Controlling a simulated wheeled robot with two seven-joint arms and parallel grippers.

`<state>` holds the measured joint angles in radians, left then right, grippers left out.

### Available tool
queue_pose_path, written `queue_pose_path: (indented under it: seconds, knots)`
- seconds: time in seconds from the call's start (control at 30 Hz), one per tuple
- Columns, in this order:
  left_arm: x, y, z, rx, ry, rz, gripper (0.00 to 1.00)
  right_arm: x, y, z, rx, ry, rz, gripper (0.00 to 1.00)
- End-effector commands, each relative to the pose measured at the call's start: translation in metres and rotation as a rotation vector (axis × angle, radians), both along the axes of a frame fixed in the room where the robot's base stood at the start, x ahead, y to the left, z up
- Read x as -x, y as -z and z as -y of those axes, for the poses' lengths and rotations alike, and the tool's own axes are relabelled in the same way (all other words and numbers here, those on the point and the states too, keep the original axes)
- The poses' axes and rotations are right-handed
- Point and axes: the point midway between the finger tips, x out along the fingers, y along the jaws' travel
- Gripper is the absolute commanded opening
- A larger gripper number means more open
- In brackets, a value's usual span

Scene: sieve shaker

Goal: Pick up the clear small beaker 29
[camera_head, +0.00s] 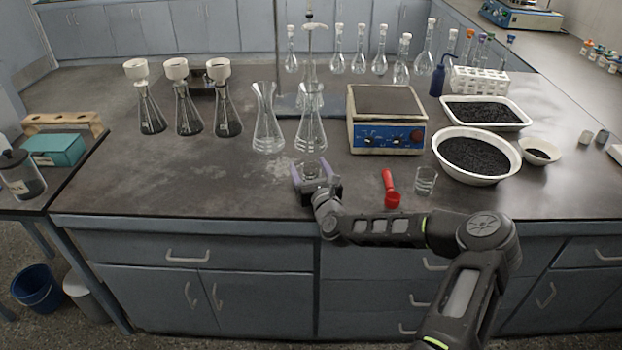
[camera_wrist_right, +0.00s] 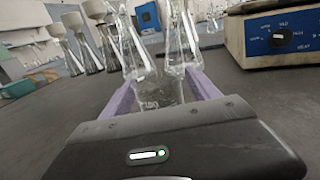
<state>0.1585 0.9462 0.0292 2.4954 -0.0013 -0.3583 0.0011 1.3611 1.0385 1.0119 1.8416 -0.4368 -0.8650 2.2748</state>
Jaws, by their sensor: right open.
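A clear small beaker (camera_head: 311,172) stands on the dark benchtop near its front edge. My right gripper (camera_head: 312,166) is open, with its two purple fingers on either side of this beaker. In the right wrist view the beaker (camera_wrist_right: 160,92) shows between the fingers, its lower part hidden by the gripper body. I cannot tell whether either finger touches it. A second clear small beaker (camera_head: 426,181) stands to the right, beyond a red scoop. No label 29 is readable on either. My left gripper is not in view.
Two clear conical flasks (camera_head: 267,125) (camera_head: 311,125) stand just behind the beaker. The red scoop (camera_head: 391,190) lies to its right. A hotplate (camera_head: 386,138) and white dishes of black granules (camera_head: 478,158) are at the right.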

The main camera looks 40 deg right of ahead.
Motion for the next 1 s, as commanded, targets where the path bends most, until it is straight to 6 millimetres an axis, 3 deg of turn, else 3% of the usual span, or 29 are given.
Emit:
queue_pose_path:
  seconds: [0.17, 1.0]
  knots:
    - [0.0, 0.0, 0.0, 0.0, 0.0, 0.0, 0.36, 0.0001, -0.0002, 0.0, 0.0, 0.0, 0.0, 0.7]
    - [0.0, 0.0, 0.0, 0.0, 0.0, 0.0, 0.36, 0.0001, -0.0002, 0.0001, 0.0, 0.0, 0.0, 0.02]
